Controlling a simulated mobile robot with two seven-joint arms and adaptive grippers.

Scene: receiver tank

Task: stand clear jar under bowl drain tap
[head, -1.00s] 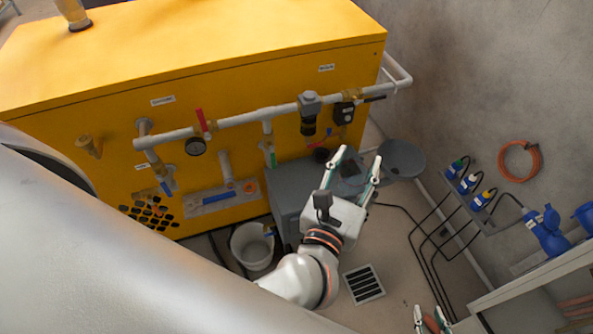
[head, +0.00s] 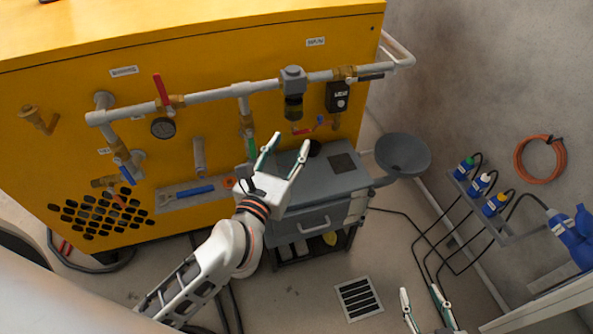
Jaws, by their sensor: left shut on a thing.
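The filter bowl (head: 293,107) hangs from the white pipe, dark with a yellowish band. A small red-handled tap (head: 302,131) and a blue one (head: 320,120) show just below and right of it; I cannot tell which one drains the bowl. My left gripper (head: 287,147) is just below the bowl, above the grey cabinet, its fingers pointing up and apart. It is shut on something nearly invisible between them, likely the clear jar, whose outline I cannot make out. My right gripper (head: 422,294) is at the bottom edge, open, with nothing visible between its fingers.
A grey cabinet (head: 312,184) stands below the pipe, with a round grey basin (head: 403,155) at its right. A red-handled valve (head: 161,90) and a gauge (head: 163,128) are further left. A floor grate (head: 358,298) lies in front.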

